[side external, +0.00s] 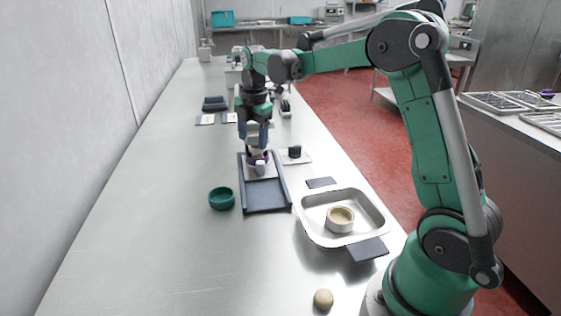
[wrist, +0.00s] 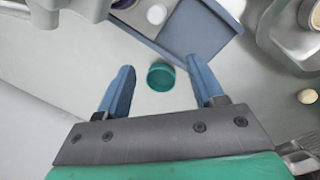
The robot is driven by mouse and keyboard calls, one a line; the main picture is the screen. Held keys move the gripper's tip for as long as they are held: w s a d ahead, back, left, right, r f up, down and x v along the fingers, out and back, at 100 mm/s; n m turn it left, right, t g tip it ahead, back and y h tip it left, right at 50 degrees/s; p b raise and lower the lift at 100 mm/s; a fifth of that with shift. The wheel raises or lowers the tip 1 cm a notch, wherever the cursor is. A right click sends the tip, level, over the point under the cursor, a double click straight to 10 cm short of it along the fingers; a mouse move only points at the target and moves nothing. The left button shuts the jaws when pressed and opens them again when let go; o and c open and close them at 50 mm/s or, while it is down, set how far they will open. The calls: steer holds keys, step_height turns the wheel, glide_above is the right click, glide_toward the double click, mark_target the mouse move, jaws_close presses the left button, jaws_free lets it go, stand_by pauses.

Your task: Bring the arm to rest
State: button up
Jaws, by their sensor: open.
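My gripper (side external: 256,142) points down over the far end of a dark blue tray-like stand (side external: 267,197) in the side view. Its jaws are open, and the wrist view shows the two blue fingers (wrist: 161,72) apart with nothing held between them. A white and purple container (side external: 257,160) sits at the far end of the stand, just below my gripper in the side view. In the wrist view, a white round piece (wrist: 156,14) lies beyond the fingers. Whether the fingertips touch the container is unclear.
A teal bowl (side external: 221,198) stands left of the stand. A metal pan (side external: 312,228) holding a beige ring-like cup (side external: 340,218) is at right, near my base. A small tan ball (side external: 323,299) lies in front.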

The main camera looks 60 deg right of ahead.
steer(key=s+a+r+m+t, duration=0.1)
steer(key=s+a+m+t, duration=0.4)
steer(key=s+a+m, duration=0.8)
steer(key=s+m, duration=0.1)
steer(key=m, duration=0.3)
steer(key=shift+r+m+t, duration=0.2)
steer(key=shift+m+t, duration=0.1)
steer(key=shift+m, duration=0.1)
